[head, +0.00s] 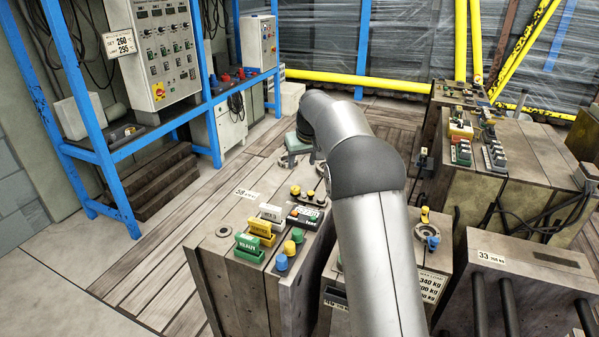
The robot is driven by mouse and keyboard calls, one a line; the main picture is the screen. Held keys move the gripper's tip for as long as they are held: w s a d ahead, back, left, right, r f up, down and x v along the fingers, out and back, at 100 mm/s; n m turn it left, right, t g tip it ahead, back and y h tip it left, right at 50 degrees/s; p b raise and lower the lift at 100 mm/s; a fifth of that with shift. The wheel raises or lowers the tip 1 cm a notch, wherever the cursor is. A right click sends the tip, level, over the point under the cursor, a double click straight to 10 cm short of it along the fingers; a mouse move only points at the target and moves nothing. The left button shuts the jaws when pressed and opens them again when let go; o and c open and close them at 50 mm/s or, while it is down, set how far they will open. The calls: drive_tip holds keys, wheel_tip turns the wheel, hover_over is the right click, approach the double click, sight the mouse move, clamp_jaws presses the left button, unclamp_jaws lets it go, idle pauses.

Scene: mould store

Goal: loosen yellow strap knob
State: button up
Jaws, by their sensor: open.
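I cannot tell which is the strap knob, and no strap is clear. My arm reaches forward over the moulds and bends down at its far end.
More mould blocks (530,160) with tags and cables crowd the right. A mould marked 33 (520,265) has dark bars in front. A blue frame (95,110) with a control cabinet (160,50) stands at left. Wooden floor (165,235) is clear between.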

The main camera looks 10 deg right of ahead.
drive_tip(key=shift+v, duration=1.6)
drive_tip(key=s+a+r+m+g+p, duration=0.1)
drive_tip(key=s+r+p, duration=0.25)
drive_tip(key=s, duration=0.85)
drive_tip(key=s+a+r+g+p, duration=0.1)
drive_tip(key=s+r+p, duration=0.25)
drive_tip(key=s, duration=0.75)
drive_tip(key=s+f+g+p, duration=0.1)
drive_tip(key=s+f+p, duration=0.1)
drive_tip(key=s, duration=1)
drive_tip(key=s+f+g+p, duration=0.1)
drive_tip(key=s+f+p, duration=0.1)
drive_tip(key=s, duration=0.9)
drive_tip(key=shift+s+m+h+p, duration=0.3)
drive_tip(key=shift+s+p, duration=0.1)
